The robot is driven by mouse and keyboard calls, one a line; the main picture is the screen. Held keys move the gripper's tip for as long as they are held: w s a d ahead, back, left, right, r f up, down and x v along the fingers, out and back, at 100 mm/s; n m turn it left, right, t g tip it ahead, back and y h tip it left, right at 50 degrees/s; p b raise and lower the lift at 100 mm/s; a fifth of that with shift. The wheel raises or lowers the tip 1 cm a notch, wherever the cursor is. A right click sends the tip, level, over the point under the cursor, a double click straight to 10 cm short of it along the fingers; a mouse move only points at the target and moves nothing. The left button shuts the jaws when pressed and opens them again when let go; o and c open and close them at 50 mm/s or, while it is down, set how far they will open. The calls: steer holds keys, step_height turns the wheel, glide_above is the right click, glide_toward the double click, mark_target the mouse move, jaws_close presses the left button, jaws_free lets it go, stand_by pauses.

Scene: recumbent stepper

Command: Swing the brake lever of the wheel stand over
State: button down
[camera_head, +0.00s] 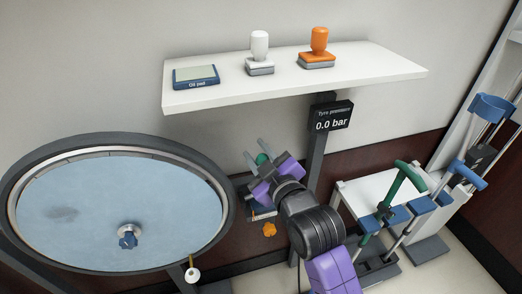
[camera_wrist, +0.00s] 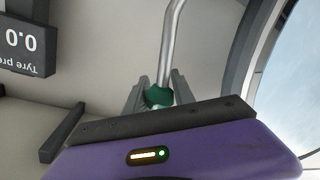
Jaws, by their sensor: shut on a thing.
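The brake lever shows in the wrist view as a bent metal rod (camera_wrist: 171,40) with a green knob (camera_wrist: 159,96) at its end. My gripper (camera_wrist: 158,92) is shut on the green knob, with one grey finger on each side. In the head view my gripper (camera_head: 260,166) is right of the wheel, below the shelf, and a bit of the green knob (camera_head: 263,158) shows between the fingers. The wheel stand's large wheel (camera_head: 120,205), with a dark tyre and pale blue disc, fills the left. The lever's pivot is hidden.
A white shelf (camera_head: 290,83) above holds an oil pad (camera_head: 195,76), a white-handled stamp (camera_head: 260,52) and an orange one (camera_head: 318,48). A tyre pressure display (camera_head: 333,119) reads 0.0 bar on a post. An orange knob (camera_head: 269,230) is below my gripper. The stepper (camera_head: 405,200) stands right.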

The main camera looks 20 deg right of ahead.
steer(key=shift+a, duration=0.35)
steer(key=c, duration=1.1)
jaws_free()
steer(key=shift+o, duration=0.2)
steer(key=shift+d, duration=0.1)
steer(key=s, duration=0.7)
steer(key=shift+s+d+r+b, duration=0.4)
steer(key=shift+d, duration=0.05)
